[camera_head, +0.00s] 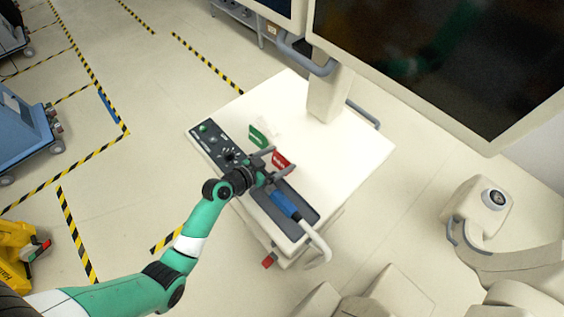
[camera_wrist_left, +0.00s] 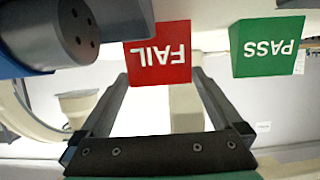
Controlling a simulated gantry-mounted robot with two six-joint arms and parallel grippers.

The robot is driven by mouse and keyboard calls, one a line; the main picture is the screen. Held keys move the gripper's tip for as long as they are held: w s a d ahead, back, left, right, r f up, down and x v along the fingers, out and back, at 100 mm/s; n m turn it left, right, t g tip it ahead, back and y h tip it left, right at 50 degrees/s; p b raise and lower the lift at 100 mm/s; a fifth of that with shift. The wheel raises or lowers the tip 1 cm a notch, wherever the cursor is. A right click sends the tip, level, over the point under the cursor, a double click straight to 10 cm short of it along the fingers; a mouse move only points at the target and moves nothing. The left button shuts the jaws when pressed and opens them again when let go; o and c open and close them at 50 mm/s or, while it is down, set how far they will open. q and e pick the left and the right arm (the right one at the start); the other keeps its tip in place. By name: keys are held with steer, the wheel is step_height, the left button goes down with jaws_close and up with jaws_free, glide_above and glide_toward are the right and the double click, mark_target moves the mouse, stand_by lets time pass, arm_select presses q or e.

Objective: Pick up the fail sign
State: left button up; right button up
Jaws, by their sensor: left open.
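The red fail sign (camera_head: 281,160) stands on the white cart top, beside the control panel. In the left wrist view the fail sign (camera_wrist_left: 157,55) appears upside down, with its white FAIL lettering facing the camera. My left gripper (camera_head: 279,164) is open at the fail sign. In the left wrist view the open fingers of my left gripper (camera_wrist_left: 160,78) have their tips near the two side edges of the sign. I cannot tell whether they touch it. My right gripper is not in view.
A green pass sign (camera_head: 258,137) stands close by, also in the wrist view (camera_wrist_left: 266,47). A blue-handled probe (camera_head: 285,204) lies in a grey tray close to the gripper. A control panel (camera_head: 222,146) and a large monitor (camera_head: 440,60) flank the clear cart top (camera_head: 345,150).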

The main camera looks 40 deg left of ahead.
mark_target(278, 154)
arm_select(q)
steer(key=c, duration=1)
steer(key=shift+o, duration=0.2)
steer(key=r, duration=0.1)
steer(key=r+p, duration=0.1)
steer(key=r, duration=0.2)
steer(key=shift+s+d+r+p, duration=0.25)
steer(key=shift+s+r+p, duration=0.1)
steer(key=shift+r+p, duration=0.05)
steer(key=s+d+r+p, duration=0.1)
steer(key=s+d+r, duration=0.2)
steer(key=s+r, duration=0.1)
steer(key=s+d+r+p, duration=0.1)
steer(key=s+d+r, duration=0.2)
steer(key=s, duration=0.4)
steer(key=shift+s+d+r+p, duration=0.25)
steer(key=shift+r+p, duration=0.1)
steer(key=shift+r, duration=0.25)
